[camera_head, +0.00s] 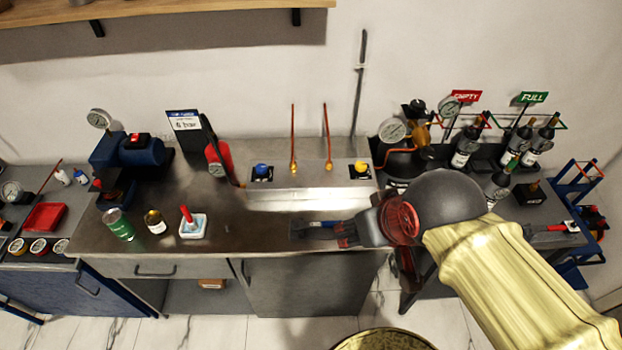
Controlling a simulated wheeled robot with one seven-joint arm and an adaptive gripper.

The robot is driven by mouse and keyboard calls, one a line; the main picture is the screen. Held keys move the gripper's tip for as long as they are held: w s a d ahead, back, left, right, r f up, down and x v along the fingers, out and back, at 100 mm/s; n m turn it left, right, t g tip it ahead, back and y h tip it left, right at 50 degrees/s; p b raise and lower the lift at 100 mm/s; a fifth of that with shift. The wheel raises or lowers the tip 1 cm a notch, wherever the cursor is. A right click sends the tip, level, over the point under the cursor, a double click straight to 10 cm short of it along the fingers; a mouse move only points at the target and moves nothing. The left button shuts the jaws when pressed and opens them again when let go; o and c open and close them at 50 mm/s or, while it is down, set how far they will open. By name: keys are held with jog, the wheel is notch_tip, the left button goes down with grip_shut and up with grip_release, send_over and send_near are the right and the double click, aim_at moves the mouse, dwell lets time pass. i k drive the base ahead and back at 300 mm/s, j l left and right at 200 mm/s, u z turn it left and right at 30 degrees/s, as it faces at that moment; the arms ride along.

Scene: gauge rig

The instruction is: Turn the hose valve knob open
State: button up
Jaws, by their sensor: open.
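I cannot tell which is the hose valve knob; no hose shows clearly at either. My gripper (343,234) is open over the bench's front right, pointing left, in front of and below the yellow knob and apart from both knobs. A small dark and blue piece (312,230) shows just left of its fingers; whether it touches them is unclear.
Two thin copper rods (293,140) stand upright between the knobs. A red device with a gauge (218,160) stands left of the blue knob. Gauges and bottles (465,145) crowd the right.

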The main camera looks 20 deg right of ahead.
aim_at(262, 168)
jog(key=i+j, duration=0.2)
jog(key=j, duration=0.15)
jog(key=i+j, duration=0.2)
jog(key=j, duration=0.15)
jog(key=i+j, duration=0.2)
jog(key=j, duration=0.15)
jog(key=i+j, duration=0.15)
jog(key=j, duration=0.15)
jog(key=i+z, duration=0.05)
